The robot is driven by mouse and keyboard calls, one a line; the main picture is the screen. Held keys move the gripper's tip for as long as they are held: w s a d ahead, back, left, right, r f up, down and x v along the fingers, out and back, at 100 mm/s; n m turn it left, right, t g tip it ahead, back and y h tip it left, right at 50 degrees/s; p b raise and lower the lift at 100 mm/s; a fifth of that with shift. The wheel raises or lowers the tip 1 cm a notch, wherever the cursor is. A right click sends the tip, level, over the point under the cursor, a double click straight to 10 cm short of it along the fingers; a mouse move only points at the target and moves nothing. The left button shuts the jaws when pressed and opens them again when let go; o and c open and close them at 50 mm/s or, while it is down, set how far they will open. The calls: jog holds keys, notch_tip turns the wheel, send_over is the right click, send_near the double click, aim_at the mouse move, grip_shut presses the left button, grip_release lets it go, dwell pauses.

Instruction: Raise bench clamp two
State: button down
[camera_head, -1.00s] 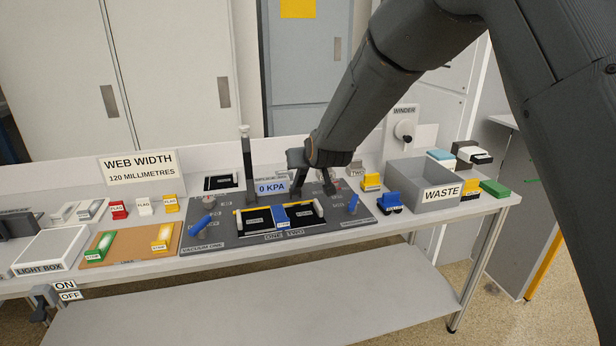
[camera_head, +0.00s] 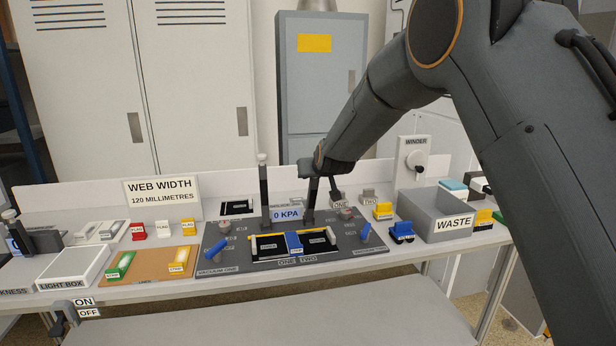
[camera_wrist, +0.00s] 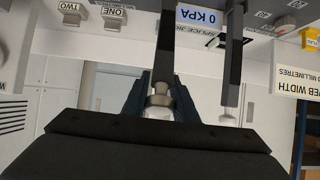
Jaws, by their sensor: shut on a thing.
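Bench clamp two is a dark post (camera_head: 309,198) standing about upright just right of the 0 KPA sign (camera_head: 287,213). My gripper (camera_head: 313,172) is at its top, partly hidden by my own wrist. In the wrist view the dark post (camera_wrist: 166,55) runs to a grey knob (camera_wrist: 160,92), and my gripper (camera_wrist: 160,98) is shut on that knob between its two fingers. The other clamp, a similar dark post (camera_head: 264,187) with a pale knob, stands upright left of the sign. It also shows in the wrist view (camera_wrist: 234,60).
The splice board (camera_head: 235,262) with blue levers lies in front of the clamps. Grey blocks marked ONE (camera_head: 338,199) and TWO (camera_head: 368,195) stand to the right. The WASTE bin (camera_head: 430,215) is farther right. The winder (camera_head: 414,165) stands behind it.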

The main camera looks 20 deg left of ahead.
jog(key=shift+s+f, duration=0.2)
jog(key=shift+f, duration=0.3)
dwell(0.6)
jog(key=c, duration=1.8)
grip_release()
jog(key=o, duration=0.3)
jog(key=shift+w, duration=0.15)
jog(key=shift+o, duration=0.2)
jog(key=shift+r, duration=0.2)
jog(key=shift+r, duration=0.1)
jog(key=shift+s+d+r, duration=0.1)
jog(key=shift+s+r, duration=0.05)
jog(key=shift+s, duration=0.05)
jog(key=b+v, duration=0.1)
jog(key=v, duration=0.6)
jog(key=shift+s, duration=0.1)
